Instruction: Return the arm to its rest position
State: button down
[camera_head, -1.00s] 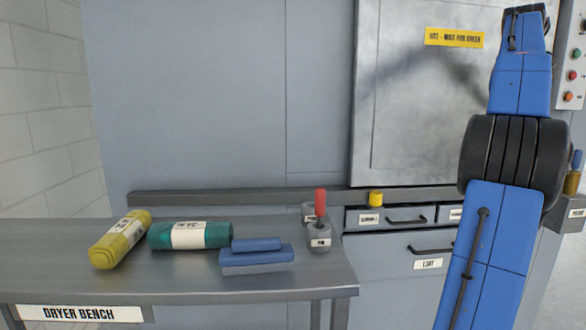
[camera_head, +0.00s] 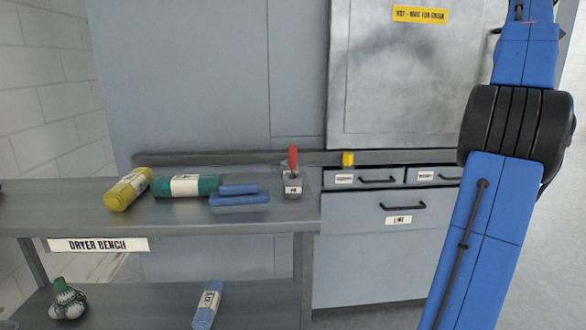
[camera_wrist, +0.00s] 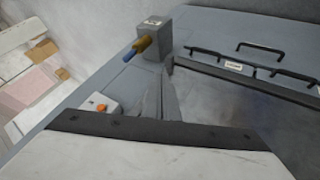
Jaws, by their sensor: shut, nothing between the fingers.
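My blue arm (camera_head: 487,225) rises along the right side of the head view, with a black ribbed joint in its middle. Its upper end runs out of the top of that picture, so the gripper is not seen there. In the wrist view my gripper (camera_wrist: 163,88) shows as narrow grey fingers beyond the black and white wrist edge. It is shut and empty, with nothing held.
A cabinet with drawers (camera_head: 376,178) and a metal door (camera_head: 400,90) stands behind. The floor at right looks clear.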

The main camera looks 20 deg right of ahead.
jog(key=w+a+f+n+t+y, duration=0.1)
jog(key=w+a+f, duration=0.15)
jog(key=a, duration=0.45)
jog(key=w+a+f, duration=0.2)
jog(key=w+a, duration=0.2)
jog(key=a, duration=0.3)
jog(key=w+a+f+n+t+y, duration=0.1)
jog(key=w+a+f, duration=0.15)
jog(key=a, duration=0.45)
jog(key=w+a+f+y, duration=0.1)
jog(key=a+f, duration=0.3)
jog(key=a, duration=0.5)
jog(key=a+f+y, duration=0.1)
jog(key=a+f, duration=0.2)
jog(key=a, duration=0.6)
jog(key=s+a+f+n+y, duration=0.1)
jog(key=s+a+f, duration=0.3)
jog(key=a+f, duration=0.4)
jog(key=s+a+f+n+y, duration=0.1)
jog(key=s+a+f, duration=0.2)
jog(key=a+f, duration=0.5)
jog(key=s+a+f+n+y, duration=0.1)
jog(key=s+a+f, duration=1.1)
jog(key=f, duration=0.3)
jog(key=shift+s+a+f+y, duration=0.3)
jog(key=shift+s, duration=0.2)
jog(key=shift+d, duration=0.1)
